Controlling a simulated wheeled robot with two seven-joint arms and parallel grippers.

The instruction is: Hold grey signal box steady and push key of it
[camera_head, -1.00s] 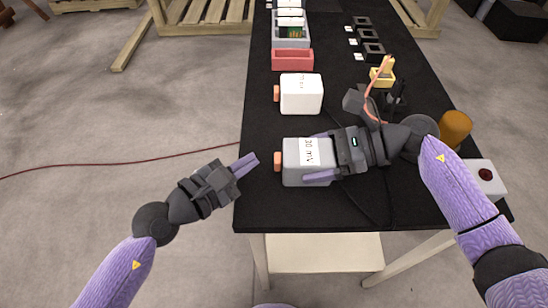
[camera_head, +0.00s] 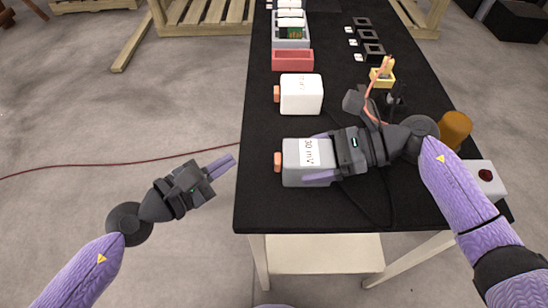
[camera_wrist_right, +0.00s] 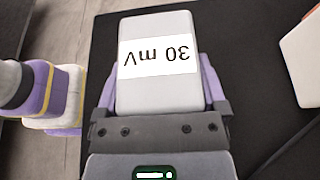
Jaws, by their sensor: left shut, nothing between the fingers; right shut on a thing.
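The grey signal box (camera_head: 294,176) with a "30 mV" label sits near the left edge of the black table. Its orange-pink key (camera_head: 278,162) sticks out from its left side. My right gripper (camera_head: 312,160) is shut on the box from the right, one finger along each side; the right wrist view also shows the box (camera_wrist_right: 157,85) between the fingers. My left gripper (camera_head: 231,162) is shut and empty, left of the key, with a gap between its fingertips and the key. In the right wrist view the key is hidden.
A white box (camera_head: 301,95) with a similar key stands behind the grey one. Beyond it are a red bin (camera_head: 292,60) and a grey tray (camera_head: 291,43). An orange cylinder (camera_head: 455,129) and a box with a dark red button (camera_head: 486,175) are at the right.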

